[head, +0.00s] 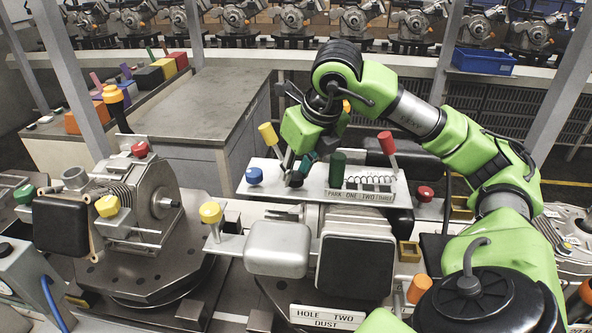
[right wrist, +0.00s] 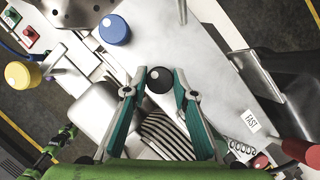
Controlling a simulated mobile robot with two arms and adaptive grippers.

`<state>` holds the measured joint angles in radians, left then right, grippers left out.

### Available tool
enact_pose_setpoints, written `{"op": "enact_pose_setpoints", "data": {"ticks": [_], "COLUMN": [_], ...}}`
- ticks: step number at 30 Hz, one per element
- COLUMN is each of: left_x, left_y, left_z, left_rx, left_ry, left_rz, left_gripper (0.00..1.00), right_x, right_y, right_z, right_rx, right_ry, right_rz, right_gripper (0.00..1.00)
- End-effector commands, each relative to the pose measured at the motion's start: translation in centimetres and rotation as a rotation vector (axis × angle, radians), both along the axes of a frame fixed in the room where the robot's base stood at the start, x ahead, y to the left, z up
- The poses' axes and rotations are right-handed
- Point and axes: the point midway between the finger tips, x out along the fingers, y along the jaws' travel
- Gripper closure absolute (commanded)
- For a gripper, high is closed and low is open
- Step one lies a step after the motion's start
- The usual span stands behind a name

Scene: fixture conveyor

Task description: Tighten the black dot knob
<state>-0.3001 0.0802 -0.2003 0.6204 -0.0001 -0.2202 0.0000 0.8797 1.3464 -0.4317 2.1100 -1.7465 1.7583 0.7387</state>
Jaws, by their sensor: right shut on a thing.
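The black dot knob (right wrist: 159,79) is a small round black ball between the two teal fingers of my right gripper (right wrist: 160,85) in the right wrist view. The fingers are closed in on it from both sides. In the head view my right gripper (head: 302,167) reaches down to the white panel (head: 318,202), and the dark knob (head: 294,180) shows at its tip, partly hidden by the fingers. A blue knob (head: 254,176) sits left of it on the panel. My left gripper is in neither view.
A yellow handle (head: 268,134), a green cylinder (head: 337,170) and a red handle (head: 387,143) stand up around the gripper. A coil spring and a label (head: 360,196) lie to the right. A yellow knob (head: 210,212) is at front left. A second machine (head: 130,210) stands further left.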

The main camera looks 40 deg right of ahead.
Motion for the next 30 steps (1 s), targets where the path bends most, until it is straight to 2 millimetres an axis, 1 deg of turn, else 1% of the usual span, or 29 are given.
{"op": "enact_pose_setpoints", "data": {"ticks": [2, 3, 4, 5, 14, 17, 20, 23, 27, 30], "left_x": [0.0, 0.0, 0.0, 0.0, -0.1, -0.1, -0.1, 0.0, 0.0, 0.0], "left_y": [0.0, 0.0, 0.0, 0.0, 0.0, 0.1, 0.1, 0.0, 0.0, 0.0], "left_z": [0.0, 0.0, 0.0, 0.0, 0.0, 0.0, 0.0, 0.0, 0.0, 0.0], "left_rx": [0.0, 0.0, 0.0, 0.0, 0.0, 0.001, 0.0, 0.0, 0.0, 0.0], "left_ry": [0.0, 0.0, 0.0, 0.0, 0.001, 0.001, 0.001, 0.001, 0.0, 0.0], "left_rz": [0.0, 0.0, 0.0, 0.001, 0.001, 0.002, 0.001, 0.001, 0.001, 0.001], "left_gripper": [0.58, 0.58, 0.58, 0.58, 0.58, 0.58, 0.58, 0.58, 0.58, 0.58], "right_x": [0.0, 0.0, 0.0, 0.0, 0.0, -0.1, -0.4, -1.1, -2.4, -2.8], "right_y": [0.0, 0.0, 0.0, 0.0, 0.0, 0.0, 0.1, 0.2, 0.3, 0.4], "right_z": [0.0, 0.0, 0.0, 0.0, 0.0, 0.4, 1.5, 3.3, 6.2, 7.3], "right_rx": [0.0, 0.0, 0.0, -0.001, 0.0, 0.0, 0.0, 0.0, 0.001, 0.0], "right_ry": [-0.002, -0.002, -0.002, -0.002, -0.001, -0.002, -0.005, -0.008, -0.008, -0.006], "right_rz": [-0.002, -0.002, -0.002, -0.001, 0.0, 0.0, 0.0, 0.002, 0.002, 0.0], "right_gripper": [0.96, 0.7, 0.62, 0.58, 0.58, 0.58, 0.58, 0.58, 0.58, 0.58]}}
